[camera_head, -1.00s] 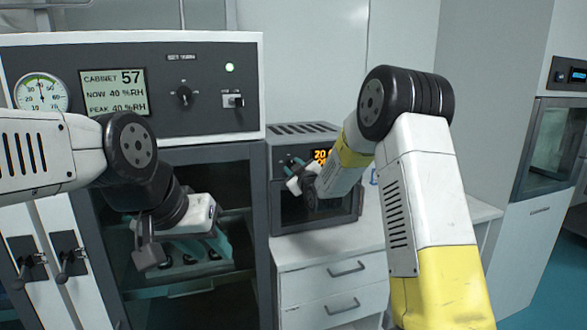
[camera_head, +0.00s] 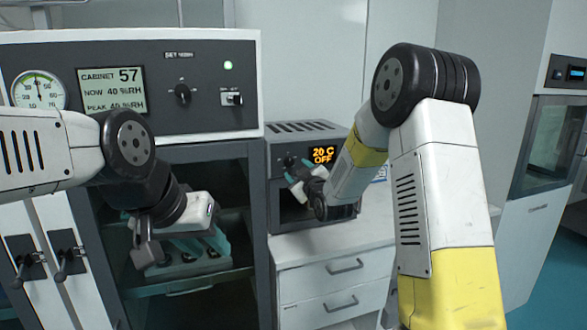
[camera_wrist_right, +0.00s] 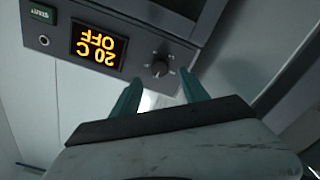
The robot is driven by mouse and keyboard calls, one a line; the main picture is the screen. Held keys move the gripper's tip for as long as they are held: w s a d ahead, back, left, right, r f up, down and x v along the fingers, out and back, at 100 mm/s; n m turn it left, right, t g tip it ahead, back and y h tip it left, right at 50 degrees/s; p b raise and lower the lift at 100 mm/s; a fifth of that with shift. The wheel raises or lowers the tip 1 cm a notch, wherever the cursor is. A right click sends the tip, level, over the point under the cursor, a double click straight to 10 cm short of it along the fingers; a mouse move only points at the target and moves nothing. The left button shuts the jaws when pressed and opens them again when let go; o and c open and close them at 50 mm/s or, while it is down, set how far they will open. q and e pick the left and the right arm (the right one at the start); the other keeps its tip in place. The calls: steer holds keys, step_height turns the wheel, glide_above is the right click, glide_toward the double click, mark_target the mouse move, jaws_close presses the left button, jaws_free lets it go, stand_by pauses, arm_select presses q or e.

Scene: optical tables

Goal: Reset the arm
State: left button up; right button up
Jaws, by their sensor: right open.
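My right gripper (camera_head: 290,168) is at the front of a small grey oven-like unit (camera_head: 345,135) on the white counter. In the right wrist view its two teal fingers (camera_wrist_right: 162,88) are apart with nothing between them. A dark knob (camera_wrist_right: 160,68) on the unit's panel shows just beyond the fingertips, apart from them as far as I can tell. The panel display (camera_wrist_right: 97,46) reads 20 C OFF. My left gripper (camera_head: 215,245) is at the open cabinet (camera_head: 258,220), by a pale rack (camera_head: 165,270). Its fingers are partly hidden, and its grip is unclear.
The cabinet's control panel (camera_head: 215,60) reads 57 and 40 %RH. White drawers (camera_head: 310,285) stand below the counter (camera_head: 300,243). Another glass-fronted unit (camera_head: 555,145) stands at far right. The counter's right part is mostly behind my right arm.

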steer(key=shift+v, duration=1.05)
steer(key=s+d+r+m+g+h, duration=0.2)
steer(key=s+d+m+g, duration=0.25)
steer(key=s, duration=0.75)
steer(key=s+d+r+m+g+h, duration=0.1)
steer(key=s+d+r+m+g, duration=0.15)
steer(key=s+d, duration=0.7)
steer(key=s+a+f+m+g, duration=0.1)
steer(key=s+g, duration=0.1)
steer(key=s, duration=0.6)
steer(key=s+a+f+m+g, duration=0.1)
steer(key=s+m+g, duration=0.1)
steer(key=s, duration=0.7)
steer(key=shift+a+f, duration=0.25)
steer(key=shift+f, duration=0.15)
steer(key=shift+s, duration=0.1)
